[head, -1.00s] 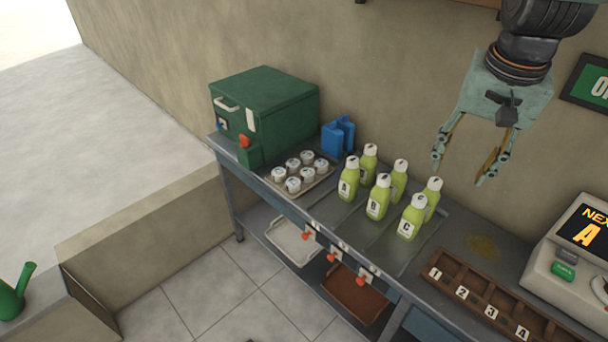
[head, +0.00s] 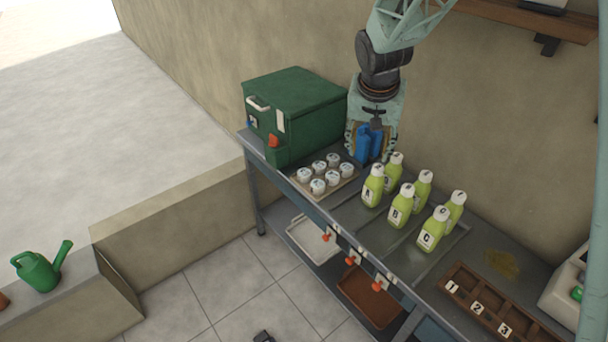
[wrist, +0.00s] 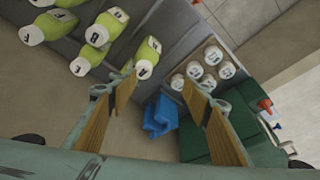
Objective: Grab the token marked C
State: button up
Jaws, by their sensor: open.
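Several round white tokens with dark marks stand in a shallow tray (head: 339,189) beside the green box; the front-row token (head: 318,186) is one of them. The tokens also show in the wrist view, where one (wrist: 213,55) lies right of centre. Their letters are too small to read, so I cannot tell which is C. My gripper (head: 371,156) points down near the blue holder, right of the tokens. In the wrist view my gripper (wrist: 159,77) has its fingers spread with nothing held between them.
A blue holder (head: 369,142) stands behind the tray, close to my fingers. Green box (head: 295,112) is at left. Several lettered green bottles (head: 432,229) stand at right. A numbered brown rack (head: 474,292) lies farther right. Bench space between tray and bottles is narrow.

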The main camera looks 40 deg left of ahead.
jog(key=s+a+f+n+p, duration=0.1)
jog(key=s+a+f, duration=0.2)
jog(key=a, duration=0.6)
jog(key=s+a+f+n+y+p, duration=0.1)
jog(key=s+a+f, duration=0.2)
jog(key=a, duration=0.7)
jog(key=shift+f, duration=0.6)
jog(key=shift+s+a, duration=0.1)
jog(key=b, duration=0.1)
send_over(304, 173)
jog(key=s+d, duration=0.1)
jog(key=s, duration=0.1)
jog(key=shift+d+f, duration=0.2)
jog(key=shift+f, duration=3.75)
jog(key=shift+f, duration=0.1)
jog(key=shift+b+x, duration=0.35)
jog(key=shift+x, duration=2.15)
jog(key=shift+w+a, duration=0.15)
jog(key=shift+w, duration=0.05)
jog(key=c, duration=0.9)
